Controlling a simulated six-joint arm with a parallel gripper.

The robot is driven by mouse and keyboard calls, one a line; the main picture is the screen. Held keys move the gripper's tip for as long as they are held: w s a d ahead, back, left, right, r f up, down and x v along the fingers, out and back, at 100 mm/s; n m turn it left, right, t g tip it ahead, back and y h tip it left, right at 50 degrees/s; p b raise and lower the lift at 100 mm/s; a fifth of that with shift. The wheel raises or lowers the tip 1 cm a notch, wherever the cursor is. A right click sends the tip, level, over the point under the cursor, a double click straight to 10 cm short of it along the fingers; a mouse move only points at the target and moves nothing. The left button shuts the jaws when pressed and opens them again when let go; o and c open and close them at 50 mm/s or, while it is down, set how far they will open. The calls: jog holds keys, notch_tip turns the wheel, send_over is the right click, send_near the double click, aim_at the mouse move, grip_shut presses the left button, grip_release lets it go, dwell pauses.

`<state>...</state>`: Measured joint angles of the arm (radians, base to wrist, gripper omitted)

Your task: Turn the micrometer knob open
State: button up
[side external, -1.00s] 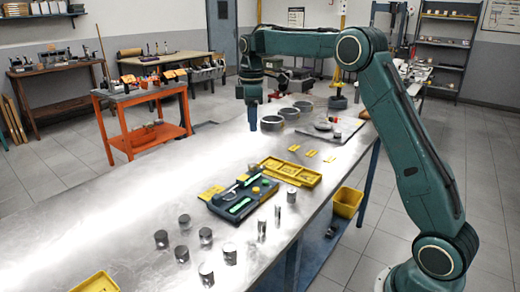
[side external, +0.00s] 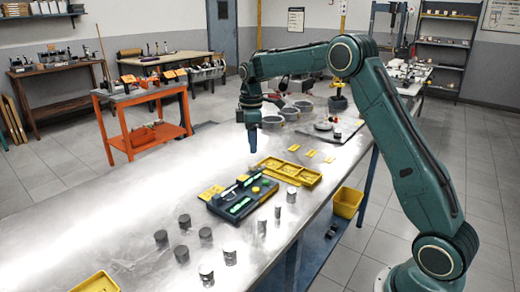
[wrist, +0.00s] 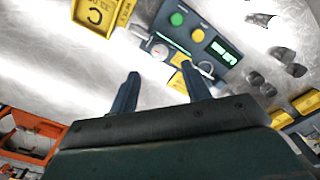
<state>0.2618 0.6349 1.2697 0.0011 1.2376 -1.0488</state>
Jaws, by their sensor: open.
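My gripper (side external: 252,150) points down above the bench, behind the case. Its two fingers (wrist: 160,85) are apart with nothing between them.
A yellow compartment tray (side external: 289,173) sits directly behind the case. Several metal cylinders (side external: 205,237) stand in front of and to the left of it. A yellow bin (side external: 347,202) is off the bench's right edge.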

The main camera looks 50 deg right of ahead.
aim_at(252, 164)
jog(key=shift+f, duration=3.6)
jog(key=c, duration=1)
